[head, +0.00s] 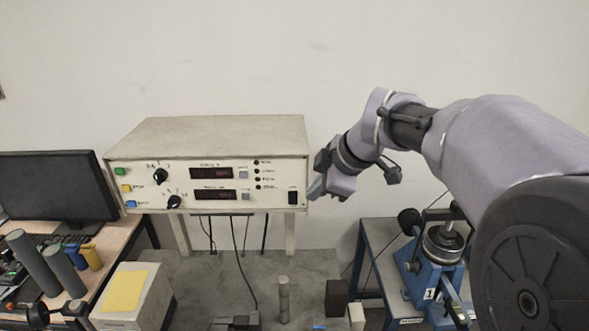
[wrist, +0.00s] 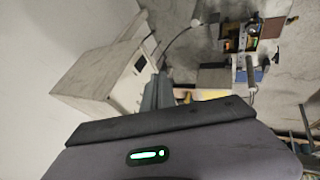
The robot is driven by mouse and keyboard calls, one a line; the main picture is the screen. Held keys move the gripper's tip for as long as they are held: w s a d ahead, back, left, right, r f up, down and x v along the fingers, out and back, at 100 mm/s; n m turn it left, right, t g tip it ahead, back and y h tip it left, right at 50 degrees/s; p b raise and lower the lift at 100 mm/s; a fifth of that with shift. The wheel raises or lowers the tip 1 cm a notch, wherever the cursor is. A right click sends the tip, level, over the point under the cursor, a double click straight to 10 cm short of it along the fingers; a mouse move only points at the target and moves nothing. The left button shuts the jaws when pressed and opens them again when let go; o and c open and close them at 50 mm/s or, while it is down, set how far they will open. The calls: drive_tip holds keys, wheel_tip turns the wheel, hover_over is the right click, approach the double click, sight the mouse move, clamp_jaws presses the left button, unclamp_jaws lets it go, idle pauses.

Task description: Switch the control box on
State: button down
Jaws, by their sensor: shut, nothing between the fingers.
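The control box (head: 225,135) is a cream cabinet on legs, with knobs, coloured buttons and two dark displays showing faint red marks on its front. A black rocker switch (head: 292,197) sits at the lower right of that front. I cannot tell which way it is pressed. My gripper (head: 316,188) is shut and empty, just right of the box's front right edge, close to the switch. I cannot tell whether it touches the box. In the wrist view the box (wrist: 95,75) lies left of my gripper's fingers (wrist: 157,92), tilted in the picture.
A desk with a black monitor (head: 58,188) and grey cylinders stands at the left. A white box with a yellow pad (head: 125,291) is at the lower left. A blue device (head: 436,265) stands on a table at the right. Cables hang below the control box.

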sight(293, 198)
drive_tip(key=w+r+p+x, duration=0.1)
drive_tip(key=w+x, duration=0.1)
drive_tip(key=x, duration=1)
drive_tip(key=shift+w+d, duration=0.3)
drive_tip(key=shift+d, duration=0.05)
drive_tip(key=shift+r, duration=0.1)
drive_tip(key=shift+w+t+b, duration=0.15)
drive_tip(key=shift+t+b, duration=0.15)
drive_tip(key=shift+b, duration=0.65)
